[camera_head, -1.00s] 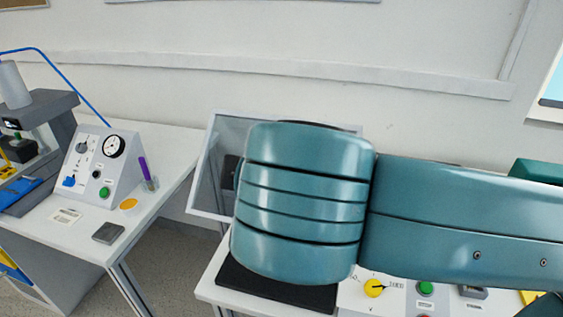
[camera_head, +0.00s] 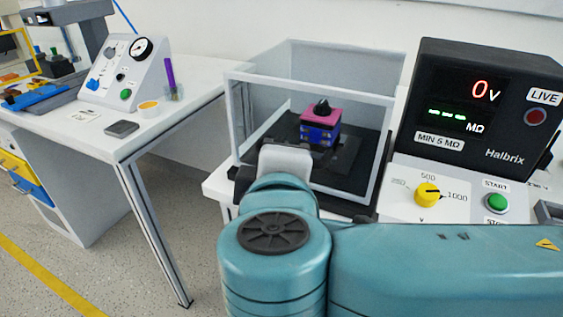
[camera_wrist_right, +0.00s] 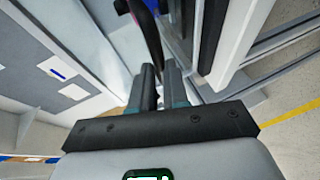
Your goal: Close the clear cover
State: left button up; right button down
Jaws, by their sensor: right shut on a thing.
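The clear cover (camera_head: 318,76) is a see-through box with pale frame edges. It stands roughly upright over a black base (camera_head: 368,157) in the head view. Inside it sits a blue and pink block (camera_head: 320,127) with a black knob on top. My right arm reaches the cover's near side and hides part of its lower front edge, so I cannot tell whether the rim touches the base. In the wrist view my right gripper (camera_wrist_right: 160,77) is shut on a dark curved bar (camera_wrist_right: 147,35), which appears to be the cover's handle. My left gripper is out of view.
A black tester (camera_head: 473,105) with a red display stands right of the cover. A yellow dial (camera_head: 427,194) and green start button (camera_head: 496,203) lie in front of it. Another bench (camera_head: 190,85) with a sloped grey box (camera_head: 126,77) stands left, across a gap.

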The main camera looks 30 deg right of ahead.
notch_tip(320, 180, down, 2)
jog(key=shift+f+b, duration=0.15)
jog(key=shift+b, duration=0.4)
jog(key=c, duration=1.1)
grip_release()
jog(key=shift+w+d+f, duration=0.1)
jog(key=shift+f, duration=0.05)
jog(key=shift+c, duration=0.2)
jog(key=shift+w+d+f, duration=0.1)
jog(key=shift+w, duration=0.1)
jog(key=shift+s+r, duration=0.1)
jog(key=shift+r, duration=0.1)
